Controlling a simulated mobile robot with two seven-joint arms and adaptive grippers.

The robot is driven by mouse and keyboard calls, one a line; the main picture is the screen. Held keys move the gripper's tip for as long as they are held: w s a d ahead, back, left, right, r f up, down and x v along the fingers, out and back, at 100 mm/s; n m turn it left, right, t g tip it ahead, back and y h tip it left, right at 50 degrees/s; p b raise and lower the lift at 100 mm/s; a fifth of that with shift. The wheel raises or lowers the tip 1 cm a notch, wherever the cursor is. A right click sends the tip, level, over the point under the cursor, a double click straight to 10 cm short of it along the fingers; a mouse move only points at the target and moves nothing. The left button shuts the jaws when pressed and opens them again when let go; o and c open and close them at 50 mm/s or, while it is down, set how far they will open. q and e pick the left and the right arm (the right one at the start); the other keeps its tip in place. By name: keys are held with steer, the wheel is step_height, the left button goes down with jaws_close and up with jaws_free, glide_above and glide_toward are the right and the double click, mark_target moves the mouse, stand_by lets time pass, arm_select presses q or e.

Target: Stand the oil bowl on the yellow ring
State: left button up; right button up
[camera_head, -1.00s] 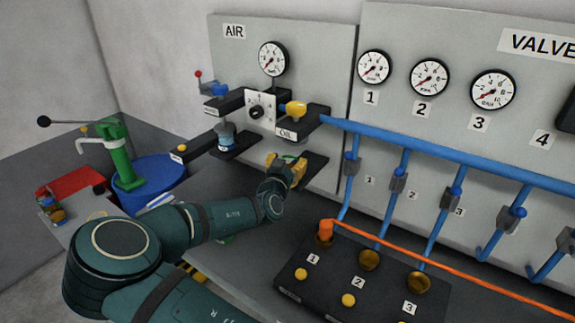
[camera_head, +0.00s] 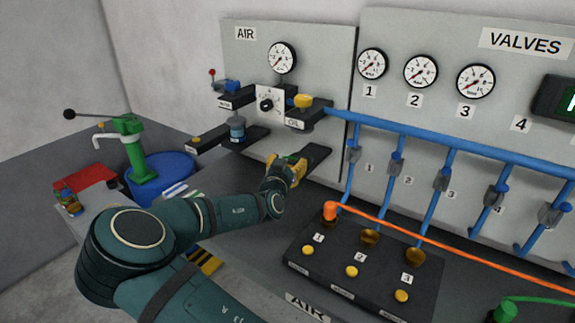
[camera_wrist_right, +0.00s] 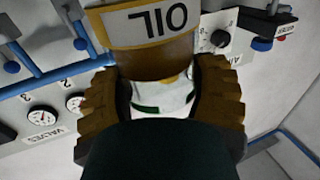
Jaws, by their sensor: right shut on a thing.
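The oil bowl (camera_wrist_right: 155,62) is an amber-brown cylinder with a pale OIL label, upside down in the right wrist view. My right gripper (camera_head: 293,168) is shut on it; its two brown, ridged fingers lie on either side in the wrist view. In the head view the gripper is under the OIL bracket (camera_head: 308,116), beside a dark lower shelf (camera_head: 318,155). The gripper hides most of the bowl there, and I cannot tell whether it touches the shelf. I cannot make out a yellow ring for certain. My left gripper is out of view.
A dark arm (camera_head: 205,139) with a small yellow spot juts out there. A blue drum (camera_head: 160,175) with a green pump stands further left. A black block (camera_head: 365,262) with yellow buttons lies right.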

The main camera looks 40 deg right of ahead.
steer(key=shift+s+a, duration=0.15)
steer(key=a+f+n+t+y, duration=0.5)
steer(key=a+f+t+y, duration=0.15)
steer(key=a+f, duration=0.65)
steer(key=s+a+f+n+y, duration=0.1)
steer(key=a+n+y, duration=0.1)
steer(key=a, duration=0.3)
steer(key=s+a+f+n+t+y, duration=0.1)
steer(key=s+a+n+y, duration=0.1)
steer(key=a, duration=0.4)
steer(key=s+a+f+n+y, duration=0.1)
steer(key=a+n+y, duration=0.1)
steer(key=a+y, duration=0.2)
steer(key=shift+s+a+f+b, duration=0.15)
steer(key=shift+a+f+b, duration=0.2)
steer(key=shift+a, duration=0.55)
steer(key=shift+d+r+t+y, duration=0.1)
steer(key=shift+t+y, duration=0.15)
